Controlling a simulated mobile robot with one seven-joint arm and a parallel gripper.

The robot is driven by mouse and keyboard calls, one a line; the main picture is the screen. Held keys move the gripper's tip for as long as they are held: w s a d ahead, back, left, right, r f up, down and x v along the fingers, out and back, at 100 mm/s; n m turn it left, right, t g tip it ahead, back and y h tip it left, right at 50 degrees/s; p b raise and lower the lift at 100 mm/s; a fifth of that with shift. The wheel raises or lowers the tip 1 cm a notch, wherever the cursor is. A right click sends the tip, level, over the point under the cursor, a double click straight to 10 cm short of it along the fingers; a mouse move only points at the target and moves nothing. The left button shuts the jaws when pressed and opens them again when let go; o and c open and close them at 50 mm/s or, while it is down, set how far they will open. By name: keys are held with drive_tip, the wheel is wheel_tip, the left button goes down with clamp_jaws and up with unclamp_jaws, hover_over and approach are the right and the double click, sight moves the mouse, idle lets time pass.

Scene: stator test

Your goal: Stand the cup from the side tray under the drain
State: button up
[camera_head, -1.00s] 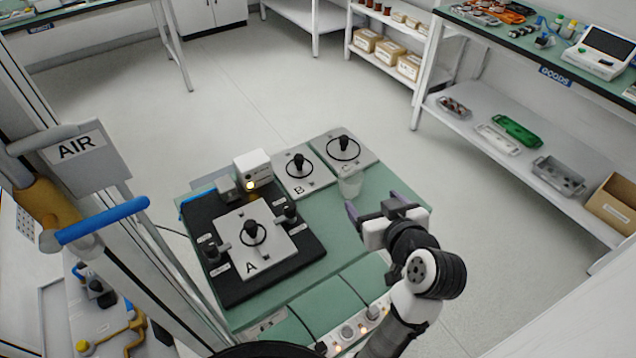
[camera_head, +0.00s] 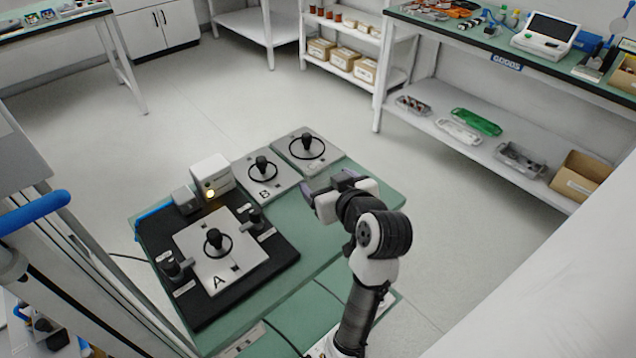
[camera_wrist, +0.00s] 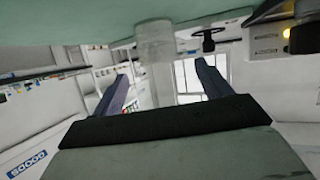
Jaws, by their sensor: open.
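A clear, frosted cup (camera_wrist: 155,42) shows in the wrist view, where the picture is upside down. It stands on the green worktop (camera_wrist: 60,25), ahead of my gripper (camera_wrist: 163,88). The two fingers are apart, one on each side of the cup's line in the picture. I cannot tell whether the cup is between them or still beyond their tips. I cannot make out the drain or a side tray for certain.
Plate A (camera_head: 215,250) sits on a black base on the bench, with a white box (camera_head: 211,178) with a lit lamp behind it. Plates B (camera_head: 264,178) and C (camera_head: 308,150) lie at the back. A goods shelf (camera_head: 470,140) stands right; floor between is clear.

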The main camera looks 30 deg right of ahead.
sight(313, 168)
drive_tip(key=p+x, duration=0.1)
drive_tip(key=x, duration=0.4)
drive_tip(key=shift+w+d+f, duration=0.1)
drive_tip(key=shift+w, duration=0.2)
drive_tip(key=c, duration=1.1)
